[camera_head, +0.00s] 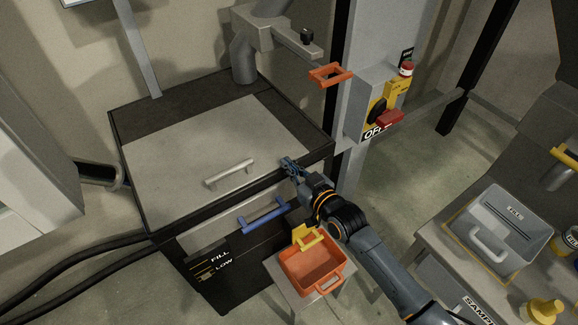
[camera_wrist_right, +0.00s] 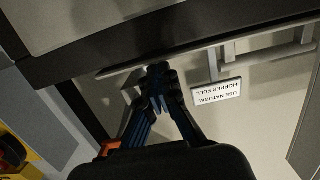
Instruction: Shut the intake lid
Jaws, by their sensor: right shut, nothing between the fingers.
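The pale grey intake lid (camera_head: 190,150) lies about flat across the top of the black cabinet (camera_head: 285,120). Its white bar handle (camera_head: 230,174) is near the front edge. I cannot tell whether the lid is fully seated. My right gripper (camera_head: 287,163) is shut and empty by the cabinet's front right corner, to the right of the handle. In the wrist view its fingertips (camera_wrist_right: 158,72) meet just below a dark edge; contact is unclear. My left gripper is out of view.
A blue handle (camera_head: 264,215) is on the cabinet front, above the FILL and LOW marks. An orange bin (camera_head: 312,272) with a yellow part stands below my right arm. A switch box (camera_head: 377,110) is at the right. A USE NATURAL HOPPER FULL label (camera_wrist_right: 215,93) hangs near the gripper.

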